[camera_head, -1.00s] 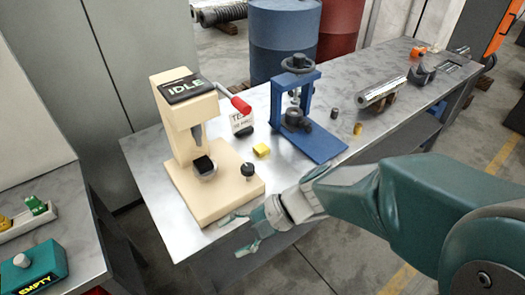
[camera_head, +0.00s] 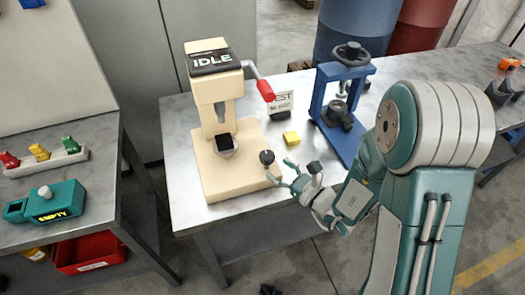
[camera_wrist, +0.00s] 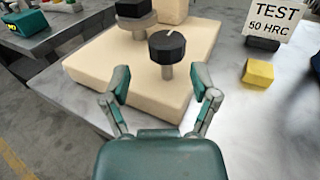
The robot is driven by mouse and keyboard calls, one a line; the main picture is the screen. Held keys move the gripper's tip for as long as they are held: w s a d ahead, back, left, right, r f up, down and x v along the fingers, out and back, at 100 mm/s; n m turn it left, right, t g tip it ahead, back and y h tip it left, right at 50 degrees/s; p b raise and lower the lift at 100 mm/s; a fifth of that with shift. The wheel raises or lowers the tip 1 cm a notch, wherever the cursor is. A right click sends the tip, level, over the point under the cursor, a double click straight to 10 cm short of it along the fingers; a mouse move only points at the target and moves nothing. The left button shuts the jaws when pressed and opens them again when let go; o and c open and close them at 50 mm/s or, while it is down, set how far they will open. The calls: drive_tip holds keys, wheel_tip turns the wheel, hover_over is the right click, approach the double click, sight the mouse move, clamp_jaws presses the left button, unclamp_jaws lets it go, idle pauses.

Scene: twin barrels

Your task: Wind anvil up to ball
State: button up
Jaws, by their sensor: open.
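The cream tester (camera_head: 208,185) stands on the steel bench with its screen reading IDLE. Its round grey anvil (camera_head: 226,153) carries a black block (camera_head: 224,142), below the grey indenter (camera_head: 219,112); the ball itself is too small to see. A black knob (camera_head: 267,157) on a short post rises from the base's front right. In the wrist view the knob (camera_wrist: 166,47) has a white line on top and stands just beyond my fingertips, roughly centred between them. My gripper (camera_head: 282,171) is open and empty; it also shows in the wrist view (camera_wrist: 162,80).
A red-handled lever (camera_head: 265,90) sticks out at the tester's right. A yellow block (camera_head: 291,138) and a TEST 50 HRC card (camera_wrist: 272,20) stand right of the base. A blue press (camera_head: 345,145) stands further right. A teal EMPTY box (camera_head: 60,203) is on the left bench.

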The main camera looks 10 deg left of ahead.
sight(268, 153)
drive_tip(key=x, duration=0.3)
drive_tip(key=w+x, duration=0.1)
drive_tip(key=x, duration=0.1)
drive_tip(key=shift+w+d+r, duration=0.1)
drive_tip(key=shift+d+r, duration=0.05)
drive_tip(key=shift+d, duration=0.05)
drive_tip(key=shift+w+a, duration=0.25)
drive_tip(key=shift+a, duration=0.9)
drive_tip(key=shift+d, duration=0.25)
drive_tip(key=c, duration=1)
